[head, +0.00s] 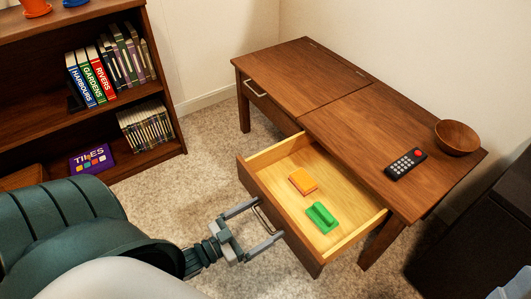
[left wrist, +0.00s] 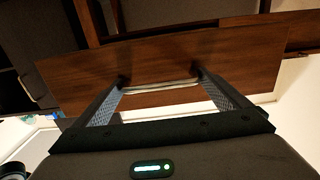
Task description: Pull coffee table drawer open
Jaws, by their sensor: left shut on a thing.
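The wooden coffee table (head: 310,78) stands against the wall at the right. Its near drawer (head: 331,233) is pulled well out, and an orange block (head: 303,181) and a green block-like thing (head: 322,217) lie inside. My left gripper (head: 266,222) is at the drawer's front, with its fingers at the metal handle (head: 259,216). In the left wrist view the fingers (left wrist: 160,92) reach the two ends of the handle (left wrist: 160,86) on the brown drawer front (left wrist: 160,58). The gripper is shut on the handle.
A remote (head: 405,164) and a wooden bowl (head: 457,137) rest on the tabletop. A second drawer with a handle (head: 255,88) at the far left of the table is closed. A bookshelf (head: 160,95) stands at the left, with carpet (head: 215,150) clear between.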

